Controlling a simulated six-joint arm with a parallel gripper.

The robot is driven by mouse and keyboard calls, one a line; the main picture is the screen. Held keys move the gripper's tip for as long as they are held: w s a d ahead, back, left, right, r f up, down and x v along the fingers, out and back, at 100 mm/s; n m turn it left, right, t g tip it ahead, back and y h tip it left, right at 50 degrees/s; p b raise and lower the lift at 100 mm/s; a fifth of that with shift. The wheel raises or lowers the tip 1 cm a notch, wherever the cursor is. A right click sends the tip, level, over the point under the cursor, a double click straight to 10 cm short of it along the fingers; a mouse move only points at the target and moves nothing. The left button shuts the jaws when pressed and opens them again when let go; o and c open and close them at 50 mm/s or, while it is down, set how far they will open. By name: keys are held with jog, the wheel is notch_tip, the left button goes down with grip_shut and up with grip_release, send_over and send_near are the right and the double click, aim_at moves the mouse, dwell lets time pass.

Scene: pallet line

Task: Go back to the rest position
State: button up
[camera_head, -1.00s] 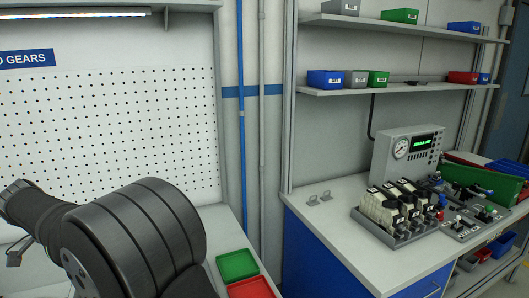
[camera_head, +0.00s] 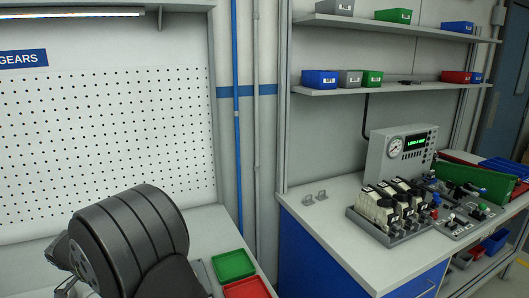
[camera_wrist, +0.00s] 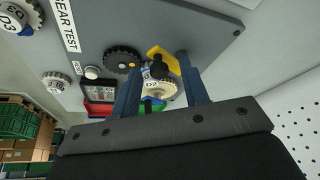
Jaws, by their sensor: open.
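My gripper (camera_wrist: 159,63) shows in the wrist view with its two blue fingers apart. Between and beyond the fingers are a yellow piece (camera_wrist: 171,61) with a dark knob and a pale gear (camera_wrist: 158,89). I see nothing clearly held. The fingers point at a grey panel (camera_wrist: 207,32) marked "GEAR TEST"; the gap to it cannot be told. In the head view my black arm fills the lower left, and the fingers cannot be made out there.
The panel carries a dark gear (camera_wrist: 121,60). Other pale gears show at left. In the head view, green (camera_head: 233,265) and red (camera_head: 247,288) trays lie right of my arm. A bench (camera_head: 335,215) with a gauge box (camera_head: 402,157) stands further right, below shelves.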

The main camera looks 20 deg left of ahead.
jog(key=shift+w+d+r+n+y, duration=0.1)
jog(key=shift+d+n+y, duration=0.1)
jog(key=shift+d+n, duration=0.25)
jog(key=shift+w+d+r+n+y, duration=0.1)
jog(key=shift+d+n+y, duration=0.1)
jog(key=shift+n, duration=0.45)
jog(key=shift+o, duration=0.5)
jog(key=o, duration=1.2)
jog(key=w+d+r+n+g+y, duration=0.1)
jog(key=w+d+r+n+y, duration=0.15)
jog(key=d+r+n, duration=0.75)
jog(key=a+x, duration=0.1)
jog(key=x, duration=0.8)
jog(key=shift+a+m+y, duration=0.25)
jog(key=shift+m+y, duration=0.05)
jog(key=shift+y, duration=0.15)
jog(key=shift+s, duration=0.15)
jog(key=v, duration=1)
